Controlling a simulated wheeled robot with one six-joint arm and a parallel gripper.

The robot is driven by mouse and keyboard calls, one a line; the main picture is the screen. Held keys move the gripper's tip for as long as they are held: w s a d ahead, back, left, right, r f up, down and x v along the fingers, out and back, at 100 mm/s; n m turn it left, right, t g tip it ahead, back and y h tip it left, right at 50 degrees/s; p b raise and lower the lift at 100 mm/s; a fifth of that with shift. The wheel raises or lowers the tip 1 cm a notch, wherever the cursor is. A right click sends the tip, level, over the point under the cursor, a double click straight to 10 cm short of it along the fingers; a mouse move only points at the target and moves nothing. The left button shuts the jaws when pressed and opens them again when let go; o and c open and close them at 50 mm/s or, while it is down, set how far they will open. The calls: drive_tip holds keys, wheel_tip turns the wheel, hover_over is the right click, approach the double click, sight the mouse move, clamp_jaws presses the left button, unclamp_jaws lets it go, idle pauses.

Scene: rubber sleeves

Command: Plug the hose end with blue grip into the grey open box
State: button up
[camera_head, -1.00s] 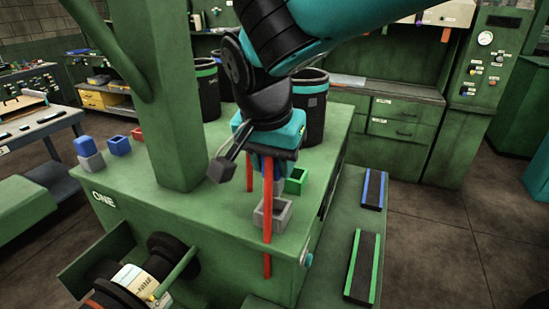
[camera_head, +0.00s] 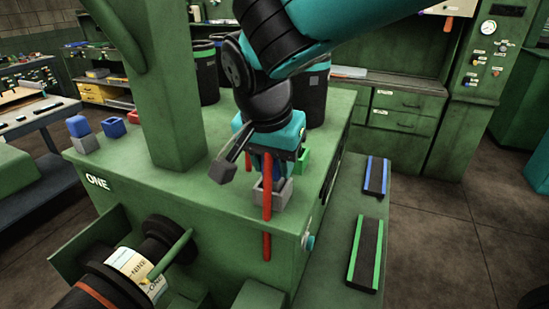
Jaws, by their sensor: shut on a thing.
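My gripper (camera_head: 265,150), teal and black, is shut on the blue grip (camera_head: 262,166) of the hose end, mostly hidden below the jaws. The grip hangs upright just above the grey open box (camera_head: 282,202), which sits near the front right of the green machine top. The grip's lower part overlaps the box's opening in the view; I cannot tell whether it has entered. Two red-orange bars hang beside the grip; the front bar (camera_head: 267,215) crosses in front of the box and the machine's edge. I cannot tell whether they are hose.
A green open box (camera_head: 303,162) stands close behind the grey box. A blue open box (camera_head: 114,128) and a blue block (camera_head: 78,126) on a grey box are at the left. A thick green column (camera_head: 172,110) rises left of my arm. Black bins (camera_head: 311,95) stand behind.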

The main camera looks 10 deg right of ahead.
drive_tip(key=shift+f, duration=0.35)
drive_tip(key=o, duration=1.1)
drive_tip(key=shift+c, duration=0.2)
drive_tip(key=shift+r, duration=0.1)
